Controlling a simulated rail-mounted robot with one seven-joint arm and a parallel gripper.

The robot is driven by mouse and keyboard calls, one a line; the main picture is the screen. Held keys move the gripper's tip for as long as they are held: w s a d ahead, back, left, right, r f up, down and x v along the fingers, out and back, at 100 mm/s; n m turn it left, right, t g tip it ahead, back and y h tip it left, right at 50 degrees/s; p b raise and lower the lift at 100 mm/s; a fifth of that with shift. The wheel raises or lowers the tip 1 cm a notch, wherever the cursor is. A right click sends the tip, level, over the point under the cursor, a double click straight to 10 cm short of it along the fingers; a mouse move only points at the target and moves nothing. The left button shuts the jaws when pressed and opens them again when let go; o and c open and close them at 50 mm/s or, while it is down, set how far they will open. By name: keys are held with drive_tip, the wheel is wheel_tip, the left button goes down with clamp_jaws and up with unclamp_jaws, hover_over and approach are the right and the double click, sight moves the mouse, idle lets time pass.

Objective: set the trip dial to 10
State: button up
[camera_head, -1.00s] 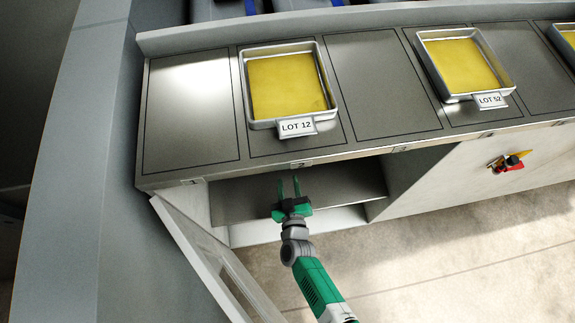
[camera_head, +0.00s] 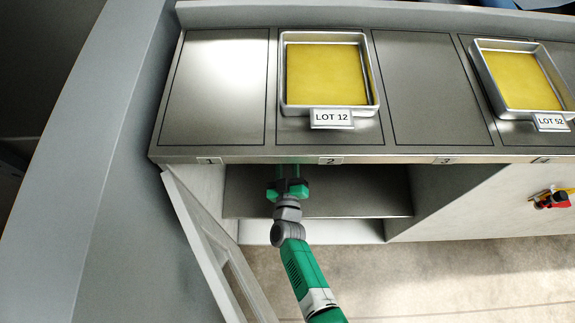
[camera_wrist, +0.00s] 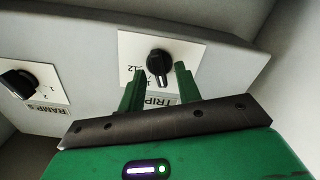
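The trip dial (camera_wrist: 159,62) is a black knob on a white plate (camera_wrist: 190,48) lettered "TRIP", seen in the wrist view. Its bar points down in that picture, toward my gripper. A "12" shows at the left of its scale; the other numbers are hidden or too small to read. My gripper (camera_wrist: 159,72) is open, one finger on each side of the knob's lower part as seen in this view. I cannot tell whether the fingers touch it. In the head view my gripper (camera_head: 290,168) reaches into the open cabinet under the counter, its fingertips hidden by the counter edge.
A second black knob (camera_wrist: 18,83) on a "RAMP" plate is left of the trip dial. The open cabinet door (camera_head: 215,250) stands left of my arm, and a shelf (camera_head: 330,200) lies inside. Trays labelled LOT 12 (camera_head: 331,118) and LOT 52 (camera_head: 550,121) sit on the counter.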

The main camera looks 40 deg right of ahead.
clamp_jaws()
drive_tip(key=shift+s+m+b, duration=0.15)
drive_tip(key=shift+m+b, duration=0.65)
drive_tip(key=shift+m, duration=3.5)
unclamp_jaws()
